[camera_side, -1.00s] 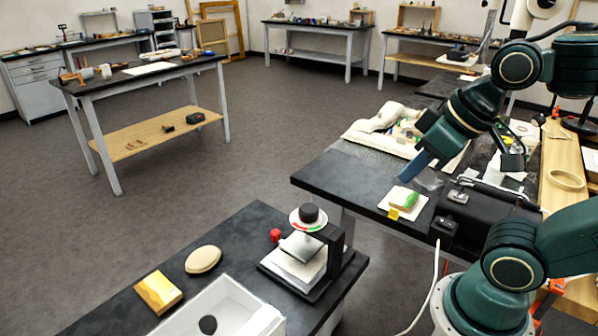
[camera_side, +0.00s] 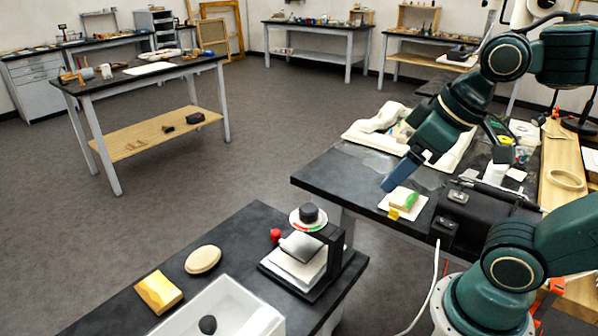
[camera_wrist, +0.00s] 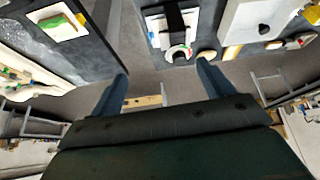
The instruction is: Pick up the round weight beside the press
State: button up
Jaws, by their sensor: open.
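The press (camera_side: 334,250) stands at the right end of the near dark table, with pale plates and a dial topped by a black knob. A flat cream rounded piece (camera_side: 203,259) lies left of it, and a small red piece (camera_side: 276,236) stands close to its left side. I cannot tell for sure which is the round weight. The wrist view shows the press (camera_wrist: 174,20) and the cream piece (camera_wrist: 207,55). My gripper (camera_side: 388,186) is open and empty above the right-hand dark table, right of and apart from the press. Its two blue fingers (camera_wrist: 162,70) are spread.
A white tray (camera_side: 250,312) with a dark lump (camera_side: 207,325) inside and a yellow block (camera_side: 158,292) share the near table. A green-and-cream block (camera_side: 405,199) on a white pad lies below my gripper. A gap of floor separates the two tables.

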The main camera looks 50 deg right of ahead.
jog(key=w+a+n+g+y, duration=0.1)
jog(key=w+a+n+y, duration=0.3)
jog(key=w, duration=0.6)
jog(key=w+a+n+g+h, duration=0.1)
jog(key=w+a+n+g, duration=0.1)
jog(key=w+n, duration=0.5)
jog(key=w+a+f+n+g+y, duration=0.1)
jog(key=w+a+f+n, duration=0.1)
jog(key=w+f, duration=0.5)
jog(key=w+a+f+n+g+y, duration=0.1)
jog(key=w+a+f+n, duration=0.1)
jog(key=w+f+n, duration=0.2)
jog(key=w+f, duration=0.3)
jog(key=w, duration=0.2)
jog(key=shift+w+a+g+y, duration=0.25)
jog(key=shift+a+g+y, duration=0.05)
jog(key=shift+a+y, duration=0.1)
send_over(205, 253)
jog(key=d, duration=0.3)
jog(key=shift+f, duration=3.7)
